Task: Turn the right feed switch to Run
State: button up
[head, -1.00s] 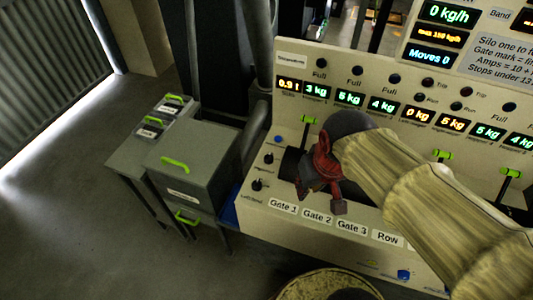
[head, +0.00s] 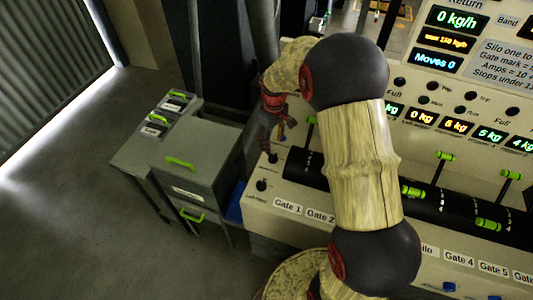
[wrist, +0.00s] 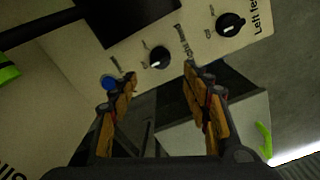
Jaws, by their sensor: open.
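The right feed switch (wrist: 160,57) is a small black knob with a white pointer mark on the pale panel. In the wrist view it lies just beyond and between my open fingertips, apart from them. Its position words are too small to read surely. In the head view the switch (head: 272,158) shows just below my gripper (head: 266,143). My gripper (wrist: 154,78) is open, with nothing between its fingers.
The left feed switch (wrist: 230,24) is beside it, and a blue button (wrist: 109,82) is close to my left fingertip. Green-handled levers (head: 445,156) line the panel to the right. A grey cabinet (head: 195,160) stands at the left, with open floor beyond it.

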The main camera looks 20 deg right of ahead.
aim_at(273, 155)
jog(key=shift+s+f, duration=0.15)
jog(key=shift+s, duration=0.1)
jog(key=shift+d+f, duration=0.1)
jog(key=shift+f, duration=0.2)
jog(key=shift+f+b, duration=0.55)
jog(key=shift+f, duration=3)
jog(key=shift+c, duration=1)
jog(key=c, duration=1)
